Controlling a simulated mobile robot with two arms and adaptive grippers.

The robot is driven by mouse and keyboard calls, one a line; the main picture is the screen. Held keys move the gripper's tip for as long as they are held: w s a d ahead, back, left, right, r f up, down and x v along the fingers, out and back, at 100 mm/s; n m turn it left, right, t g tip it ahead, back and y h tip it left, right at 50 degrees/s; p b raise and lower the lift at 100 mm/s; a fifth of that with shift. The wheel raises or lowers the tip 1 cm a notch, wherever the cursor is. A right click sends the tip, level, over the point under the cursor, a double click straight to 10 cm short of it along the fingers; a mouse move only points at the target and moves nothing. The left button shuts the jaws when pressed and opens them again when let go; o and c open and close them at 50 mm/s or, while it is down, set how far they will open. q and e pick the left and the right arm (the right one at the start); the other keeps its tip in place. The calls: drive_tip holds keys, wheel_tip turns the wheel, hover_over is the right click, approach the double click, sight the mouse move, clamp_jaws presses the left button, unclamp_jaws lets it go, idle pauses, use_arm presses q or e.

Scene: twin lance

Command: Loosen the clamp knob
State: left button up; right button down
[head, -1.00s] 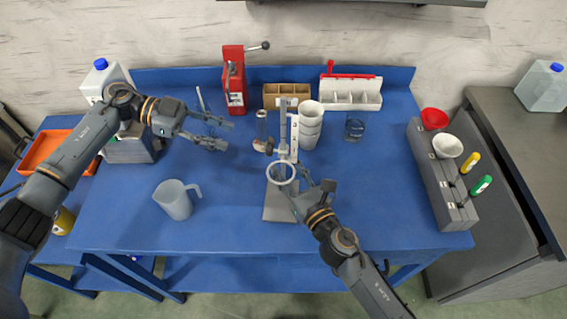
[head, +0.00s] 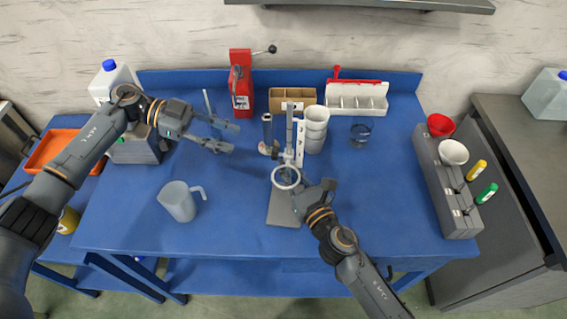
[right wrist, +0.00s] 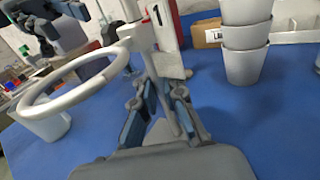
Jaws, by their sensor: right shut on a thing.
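A lab stand has a grey base plate (head: 284,212), an upright rod (head: 289,125) and a pale ring (head: 285,177) near its middle. A small clamp with a dark knob (head: 275,150) sits on the rod above the ring; the knob is tiny and its details are unclear. My right gripper (head: 299,192) is low at the stand, below the ring. In the right wrist view its fingers (right wrist: 160,95) are closed around the rod, with the ring (right wrist: 75,82) at the left. My left gripper (head: 228,137) is open and empty, left of the clamp and apart from it.
Stacked grey cups (head: 316,125) stand close right of the rod. A dark cylinder (head: 267,128) is close left. A jug (head: 178,202) stands at the front left, a red press (head: 240,85) behind. A grey rack (head: 445,190) lines the right edge. The blue table's front right is clear.

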use_arm(q)
drive_tip(key=s+d+m+g+h, duration=0.1)
drive_tip(key=s+d+m+h, duration=0.1)
drive_tip(key=m, duration=1.3)
drive_tip(key=m+t+h, duration=0.1)
drive_tip(key=m+h, duration=0.1)
drive_tip(key=m, duration=1.7)
approach(278, 154)
drive_tip(key=d, duration=0.7)
drive_tip(key=shift+s+d+f, duration=0.2)
drive_tip(key=shift+f, duration=0.15)
